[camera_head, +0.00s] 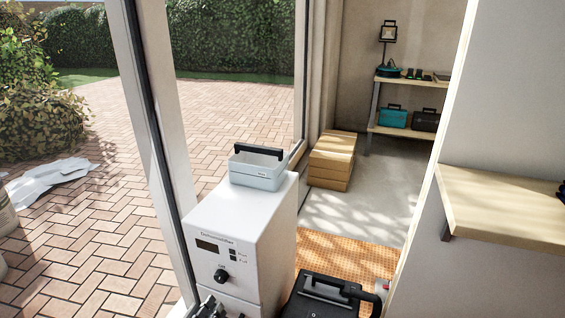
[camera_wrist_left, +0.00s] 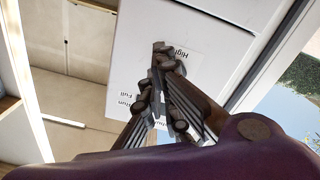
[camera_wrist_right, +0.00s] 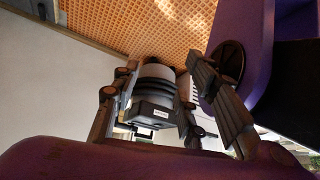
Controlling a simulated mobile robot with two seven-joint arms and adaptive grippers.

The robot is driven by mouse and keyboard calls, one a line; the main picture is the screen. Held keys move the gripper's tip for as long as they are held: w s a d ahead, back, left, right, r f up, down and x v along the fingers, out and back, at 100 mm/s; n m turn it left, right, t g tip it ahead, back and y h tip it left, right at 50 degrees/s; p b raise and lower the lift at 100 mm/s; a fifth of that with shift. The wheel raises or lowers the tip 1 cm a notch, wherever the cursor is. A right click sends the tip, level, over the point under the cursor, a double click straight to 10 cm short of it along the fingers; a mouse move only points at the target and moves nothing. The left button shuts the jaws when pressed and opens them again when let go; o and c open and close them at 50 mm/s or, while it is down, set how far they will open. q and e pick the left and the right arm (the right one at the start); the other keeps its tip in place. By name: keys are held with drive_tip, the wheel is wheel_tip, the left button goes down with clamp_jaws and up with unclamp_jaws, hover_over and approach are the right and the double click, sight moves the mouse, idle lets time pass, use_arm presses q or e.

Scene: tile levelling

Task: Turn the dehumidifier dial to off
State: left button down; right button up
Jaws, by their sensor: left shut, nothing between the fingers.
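The dehumidifier (camera_head: 230,262) is a white box standing by the window frame. Its front has a dark display, two small indicators labelled Run and Full, and a black round dial (camera_head: 221,275). The dial's pointer setting is too small to read. My left gripper (camera_head: 210,306) is at the bottom edge of the head view, just below the dial. In the left wrist view its fingers (camera_wrist_left: 160,72) are shut and empty before the white front panel (camera_wrist_left: 135,50); they hide the dial there. My right gripper (camera_wrist_right: 150,90) shows only in its wrist view, its fingers spread.
A grey caddy with a black handle (camera_head: 257,168) sits on top of the dehumidifier. A black case-like machine (camera_head: 325,297) stands close to its right, on orange matting (camera_head: 345,250). Stacked wooden boxes (camera_head: 332,160) lie behind. A wooden shelf (camera_head: 500,200) juts out at right.

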use_arm(q)
drive_tip(key=m+b, duration=0.4)
drive_tip(key=m, duration=0.7)
approach(221, 277)
wheel_tip(221, 277, down, 3)
drive_tip(key=w+a, duration=0.2)
drive_tip(key=a, duration=0.1)
drive_tip(key=m, duration=0.7)
drive_tip(key=x, duration=0.2)
drive_tip(key=b+x, duration=0.1)
drive_tip(key=x, duration=0.3)
drive_tip(key=shift+w+a+r, duration=0.1)
drive_tip(key=shift+w+r, duration=0.2)
drive_tip(key=shift+w, duration=0.2)
